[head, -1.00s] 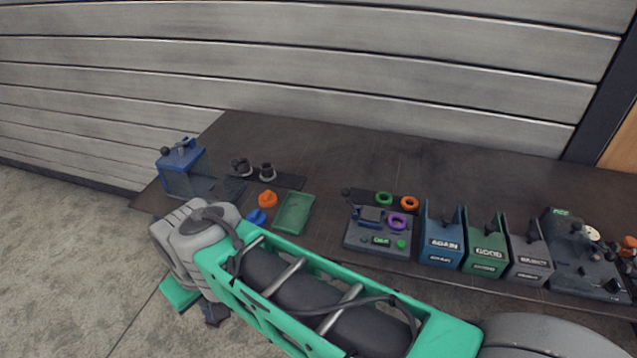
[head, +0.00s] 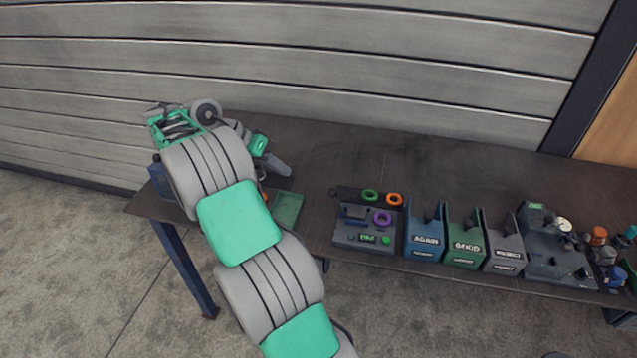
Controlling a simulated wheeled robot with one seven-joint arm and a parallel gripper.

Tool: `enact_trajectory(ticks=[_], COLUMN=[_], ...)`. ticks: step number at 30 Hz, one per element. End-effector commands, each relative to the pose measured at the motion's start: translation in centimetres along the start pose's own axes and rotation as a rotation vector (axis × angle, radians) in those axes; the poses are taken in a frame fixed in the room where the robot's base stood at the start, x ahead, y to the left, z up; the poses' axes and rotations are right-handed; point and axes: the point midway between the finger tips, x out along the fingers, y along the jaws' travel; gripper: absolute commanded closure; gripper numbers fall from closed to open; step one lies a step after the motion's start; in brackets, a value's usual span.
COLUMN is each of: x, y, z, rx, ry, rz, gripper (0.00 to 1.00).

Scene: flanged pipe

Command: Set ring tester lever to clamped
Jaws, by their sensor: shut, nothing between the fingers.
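The ring tester (head: 352,240) is a dark grey box near the table's front edge. It has a small display, a green button and a purple ring (head: 382,218) on top. Its lever is too small to make out, so I cannot tell its setting. My gripper (head: 280,167) is at the left of the table, beyond the green tray and well to the left of the tester. It is shut and empty, and small in the picture, partly behind my arm.
A green tray (head: 288,208) lies beside my arm. Green (head: 370,195) and orange (head: 394,199) rings lie behind the tester. Blue (head: 424,235), green (head: 465,243) and grey (head: 504,250) bins stand to its right, then another device (head: 545,262). The table's back middle is clear.

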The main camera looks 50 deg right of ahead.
Motion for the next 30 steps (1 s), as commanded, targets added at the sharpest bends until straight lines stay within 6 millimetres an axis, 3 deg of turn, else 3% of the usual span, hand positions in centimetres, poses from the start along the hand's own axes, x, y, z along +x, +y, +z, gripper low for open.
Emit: enact_trajectory(ticks=[11, 26, 30], x=[0.9, 10.4, 10.9], y=[-0.2, 0.0, 2.5], z=[0.2, 0.1, -0.3], rx=[0.0, -0.001, 0.001], ry=[0.0, -0.001, 0.0], rz=[-0.001, 0.001, -0.002], gripper=[1.0, 1.0, 1.0])
